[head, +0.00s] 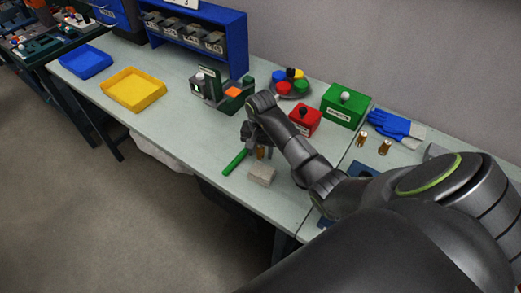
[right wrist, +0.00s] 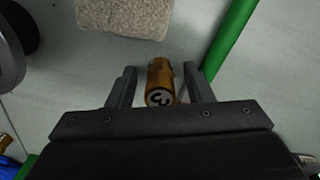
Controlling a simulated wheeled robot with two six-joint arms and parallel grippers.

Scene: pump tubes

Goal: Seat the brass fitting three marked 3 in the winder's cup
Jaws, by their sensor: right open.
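The brass fitting marked 3 (right wrist: 160,80) lies between the spread fingers of my right gripper (right wrist: 160,82) in the right wrist view, with gaps on both sides. Its numbered end faces the camera. In the head view the same fitting (head: 261,153) shows small beneath my right gripper (head: 259,146), over the pale table. My right gripper is open and holds nothing. A dark green machine (head: 208,88) with an orange patch stands farther back; I cannot tell whether it is the winder, and no cup can be made out. My left gripper is not in view.
A green rod (head: 234,162) and a grey block (head: 261,174) lie close to the gripper. Red (head: 304,119) and green (head: 344,103) boxes stand to the right. Other brass fittings (head: 384,147) stand beyond. The table left of the rod is clear up to the yellow tray (head: 134,91).

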